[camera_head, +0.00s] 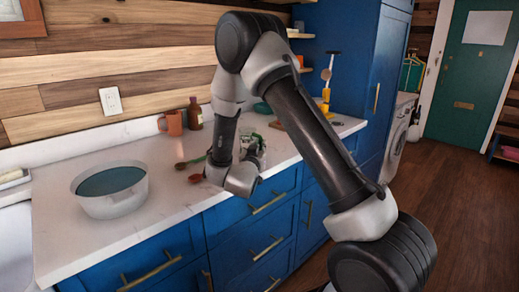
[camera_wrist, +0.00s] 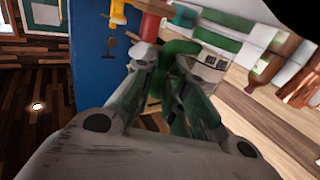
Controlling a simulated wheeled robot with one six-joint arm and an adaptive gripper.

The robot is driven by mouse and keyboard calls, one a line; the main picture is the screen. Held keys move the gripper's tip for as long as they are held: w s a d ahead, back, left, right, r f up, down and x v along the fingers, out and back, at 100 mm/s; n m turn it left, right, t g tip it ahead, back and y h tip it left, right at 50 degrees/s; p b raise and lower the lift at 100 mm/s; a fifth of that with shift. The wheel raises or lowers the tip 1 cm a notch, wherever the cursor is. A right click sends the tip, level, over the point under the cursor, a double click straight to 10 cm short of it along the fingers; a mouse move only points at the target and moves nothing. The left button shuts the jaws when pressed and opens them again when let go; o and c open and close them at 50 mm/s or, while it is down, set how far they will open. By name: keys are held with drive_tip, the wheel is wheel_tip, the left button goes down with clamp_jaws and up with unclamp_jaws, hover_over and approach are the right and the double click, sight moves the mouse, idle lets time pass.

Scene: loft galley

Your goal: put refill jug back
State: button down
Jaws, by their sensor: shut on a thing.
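My gripper (camera_head: 250,152) is low over the counter's far right part, partly hidden by my own arm in the head view. In the wrist view my gripper (camera_wrist: 167,72) has its fingers closed on a green part (camera_wrist: 180,47) between the tips. I take this to be the refill jug, but most of its shape is hidden by the fingers. In the head view only a small pale green patch shows around the fingers. I cannot tell whether it touches the counter.
A large pale bowl (camera_head: 107,207) stands on the white counter (camera_head: 150,225) at left. An orange mug (camera_head: 172,123) and brown bottle (camera_head: 195,113) stand at the wall. A tall blue cabinet (camera_head: 355,45) stands beyond.

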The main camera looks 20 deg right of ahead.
drive_tip(key=shift+f, duration=0.15)
drive_tip(key=c, duration=1.5)
unclamp_jaws()
drive_tip(key=shift+o, duration=0.2)
